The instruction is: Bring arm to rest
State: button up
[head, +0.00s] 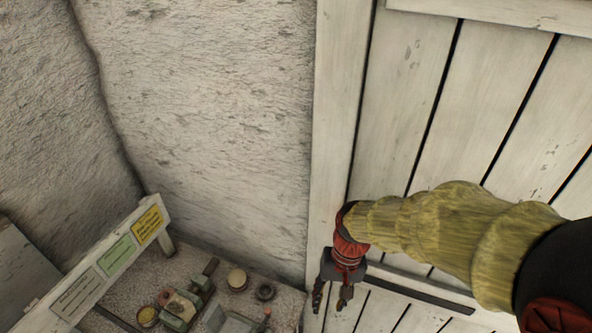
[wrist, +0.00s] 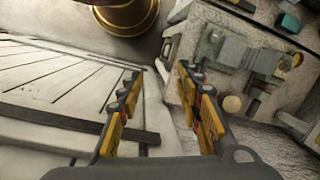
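My gripper (head: 333,296) hangs at the end of my arm (head: 435,232) in the head view, fingers pointing down, in front of a white plank door. The arm comes in from the right edge in a yellowish ribbed sleeve with red and black joints. In the wrist view the two yellow-padded fingers of my gripper (wrist: 160,108) stand well apart, with nothing between them. The gripper is open and empty.
The white plank door (head: 420,100) stands close behind my arm. A rough plaster wall (head: 205,120) is left of it. A brass-coloured round object (wrist: 125,18) shows in the wrist view.

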jog(key=s+d+r+t+b, duration=0.2)
jog(key=s+d+t+b, duration=0.1)
jog(key=d+b, duration=0.2)
jog(key=s+d+r+t+h+b, duration=0.1)
jog(key=s+d+r+t+b, duration=0.1)
jog(key=b, duration=0.7)
jog(key=s+d+t, duration=0.1)
jog(key=d+t, duration=0.1)
jog(key=d, duration=0.1)
jog(key=shift+s+d+n+h, duration=0.3)
jog(key=shift+s+d, duration=0.1)
jog(key=shift+r, duration=0.1)
jog(key=shift+c, duration=0.6)
jog(key=shift+a, duration=0.1)
